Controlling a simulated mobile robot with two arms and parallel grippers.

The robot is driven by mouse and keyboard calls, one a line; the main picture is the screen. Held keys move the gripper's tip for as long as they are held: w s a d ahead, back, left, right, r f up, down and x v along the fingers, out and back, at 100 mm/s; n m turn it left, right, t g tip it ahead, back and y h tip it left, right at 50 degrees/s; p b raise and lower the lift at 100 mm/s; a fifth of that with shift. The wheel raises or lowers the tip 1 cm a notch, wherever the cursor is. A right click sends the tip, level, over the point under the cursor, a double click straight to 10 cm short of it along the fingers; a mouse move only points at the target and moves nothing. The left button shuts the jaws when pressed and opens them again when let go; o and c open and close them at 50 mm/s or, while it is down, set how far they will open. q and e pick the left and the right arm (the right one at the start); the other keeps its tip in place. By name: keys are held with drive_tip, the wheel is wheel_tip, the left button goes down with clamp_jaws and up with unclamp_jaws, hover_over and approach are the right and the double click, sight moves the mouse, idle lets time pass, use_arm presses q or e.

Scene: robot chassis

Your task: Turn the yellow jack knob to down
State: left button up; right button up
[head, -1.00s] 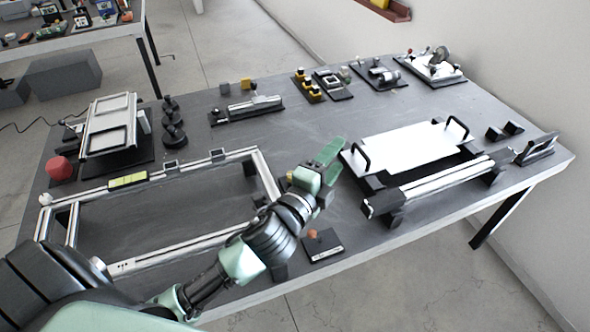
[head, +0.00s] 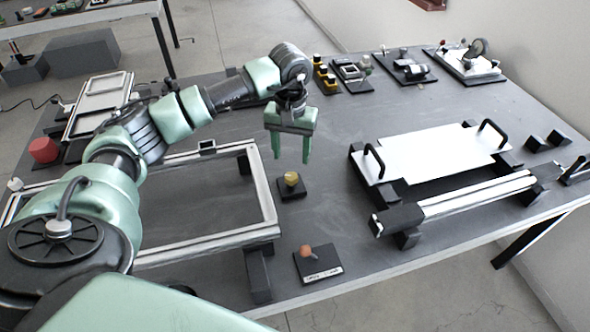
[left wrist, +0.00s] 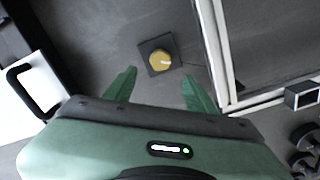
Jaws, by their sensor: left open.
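The yellow jack knob (head: 291,179) sits on a small black square base on the table, just right of the aluminium frame. It also shows in the left wrist view (left wrist: 160,59), from above, with a pale mark on its face, beyond and between my fingertips. My left gripper (head: 291,158) is open and empty, fingers pointing down, above and apart from the knob. Its two green fingers also show in the left wrist view (left wrist: 160,78). My right gripper is in neither view.
The aluminium frame (head: 262,190) lies left of the knob. A white plate (head: 430,153) with black handles stands to the right. An orange knob on a labelled black base (head: 318,263) is near the front edge. Several small fixtures line the back. Table between the knob and plate is clear.

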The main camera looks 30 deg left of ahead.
sight(292, 175)
use_arm(q)
wheel_tip(292, 175, down, 7)
drive_tip(key=shift+s+f+p, duration=0.1)
drive_tip(key=shift+f+p, duration=0.1)
drive_tip(key=shift+p, duration=0.5)
clamp_jaws()
